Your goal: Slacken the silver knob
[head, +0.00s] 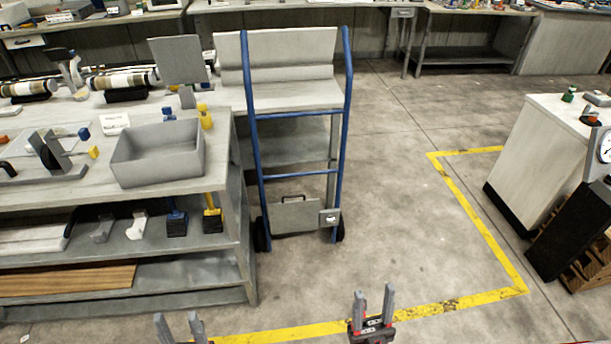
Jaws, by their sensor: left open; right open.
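I cannot make out a silver knob for certain. A small silver block-like fitting (330,217), too small to tell whether it carries a knob, sits at the lower right of the blue hand truck (345,120). My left gripper (176,318) is at the bottom edge, left of centre, open and empty. My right gripper (374,294) is at the bottom, right of centre, open and empty. Both are well apart from the hand truck, which stands upright behind them.
A workbench (215,190) on the left holds a grey bin (157,155), core tubes and small tools, with loaded shelves below. A pale cabinet (530,150) stands at right beside a dark block (572,232). Yellow floor tape (465,205) borders clear concrete floor between them.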

